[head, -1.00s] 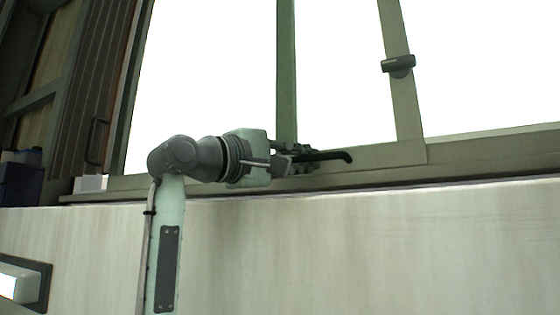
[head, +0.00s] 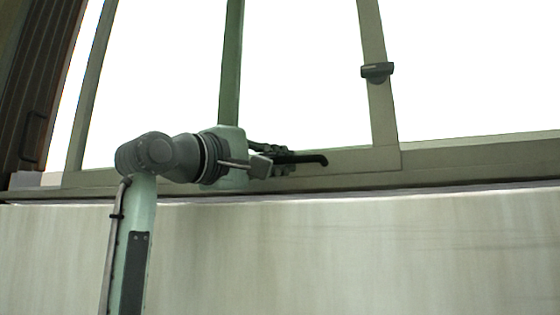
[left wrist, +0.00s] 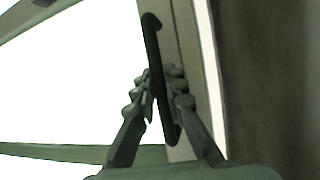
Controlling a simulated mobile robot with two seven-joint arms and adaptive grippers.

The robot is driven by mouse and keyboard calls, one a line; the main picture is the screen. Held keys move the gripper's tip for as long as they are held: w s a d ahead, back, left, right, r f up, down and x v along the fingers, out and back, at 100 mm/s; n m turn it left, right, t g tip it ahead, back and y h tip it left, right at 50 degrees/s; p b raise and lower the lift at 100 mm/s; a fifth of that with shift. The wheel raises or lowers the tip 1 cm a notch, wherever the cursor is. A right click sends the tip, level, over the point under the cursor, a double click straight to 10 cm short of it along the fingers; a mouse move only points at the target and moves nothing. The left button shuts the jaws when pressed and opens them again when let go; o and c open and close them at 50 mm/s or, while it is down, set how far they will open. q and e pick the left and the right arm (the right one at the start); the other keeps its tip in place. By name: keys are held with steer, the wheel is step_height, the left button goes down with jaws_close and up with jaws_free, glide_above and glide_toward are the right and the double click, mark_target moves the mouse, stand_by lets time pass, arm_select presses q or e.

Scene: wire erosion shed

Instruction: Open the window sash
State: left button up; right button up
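The window sash is a pale grey-green frame, with its right stile (head: 375,110) and bottom rail (head: 350,160) in the head view. Its left stile (head: 90,90) stands apart from the brown panel, with a bright gap between. A black bar handle (head: 305,159) sits low on the sash; it also shows in the left wrist view (left wrist: 153,45). My left gripper (head: 283,160) is at this handle. In the left wrist view its fingers (left wrist: 160,90) lie on both sides of the handle and appear closed on it. My right gripper is in neither view.
A dark green upright (head: 231,70) stands within the window opening. A small dark fitting (head: 377,71) sits on the right stile. A brown slatted panel (head: 40,80) with a handle is at the left. A pale wall (head: 350,250) lies below the sill.

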arm_select(q)
steer(key=shift+o, duration=0.9)
steer(key=shift+f, duration=0.1)
steer(key=shift+s+a, duration=0.1)
steer(key=v, duration=1.1)
steer(key=shift+s+a, duration=0.2)
steer(key=shift+s, duration=0.1)
